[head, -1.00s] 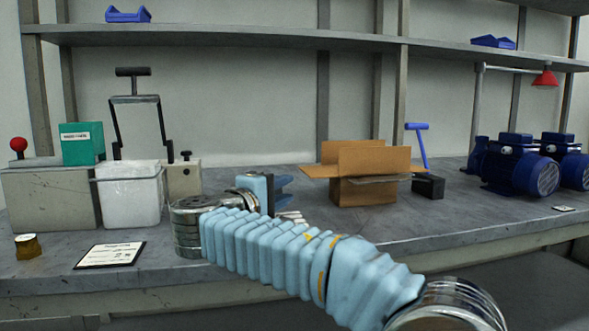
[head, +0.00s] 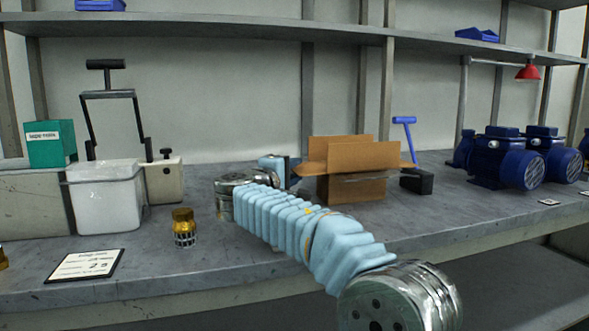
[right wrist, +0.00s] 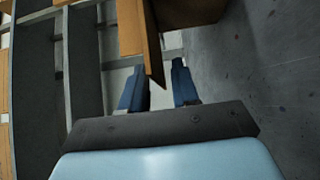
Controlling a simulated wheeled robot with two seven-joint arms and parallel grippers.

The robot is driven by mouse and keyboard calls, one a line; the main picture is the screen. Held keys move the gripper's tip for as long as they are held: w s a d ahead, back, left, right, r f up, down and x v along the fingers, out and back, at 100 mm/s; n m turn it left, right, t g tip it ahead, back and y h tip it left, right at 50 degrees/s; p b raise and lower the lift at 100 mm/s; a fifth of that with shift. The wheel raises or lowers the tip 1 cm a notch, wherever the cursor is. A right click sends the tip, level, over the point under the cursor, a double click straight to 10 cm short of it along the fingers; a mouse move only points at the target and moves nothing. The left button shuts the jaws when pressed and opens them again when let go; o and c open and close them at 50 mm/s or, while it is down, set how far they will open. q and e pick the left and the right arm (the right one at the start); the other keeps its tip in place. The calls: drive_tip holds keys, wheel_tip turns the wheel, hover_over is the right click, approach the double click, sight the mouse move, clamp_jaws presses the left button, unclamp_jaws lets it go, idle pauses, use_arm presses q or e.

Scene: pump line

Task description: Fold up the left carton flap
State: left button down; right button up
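The brown open carton (head: 357,187) stands on the bench, with its front and back flaps upright. Its left flap (head: 312,168) sticks out sideways to the left, roughly level. My right gripper (head: 294,172) is at the carton's left side by this flap, its fingers partly hidden in the head view. In the right wrist view, the two blue fingers of the right gripper (right wrist: 157,72) are apart, and the edge of a brown flap (right wrist: 152,45) reaches between them. I cannot tell whether they touch it. My left gripper is not in view.
A black block with a blue T-handle (head: 416,181) stands just right of the carton. Blue motors (head: 505,160) are farther right. A gold-capped jar (head: 184,228), white bin (head: 104,195) and printed card (head: 86,265) are at left.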

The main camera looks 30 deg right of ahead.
drive_tip(key=shift+w+d, duration=0.25)
drive_tip(key=shift+d, duration=0.25)
drive_tip(key=shift+c, duration=0.2)
clamp_jaws()
drive_tip(key=shift+r, duration=0.1)
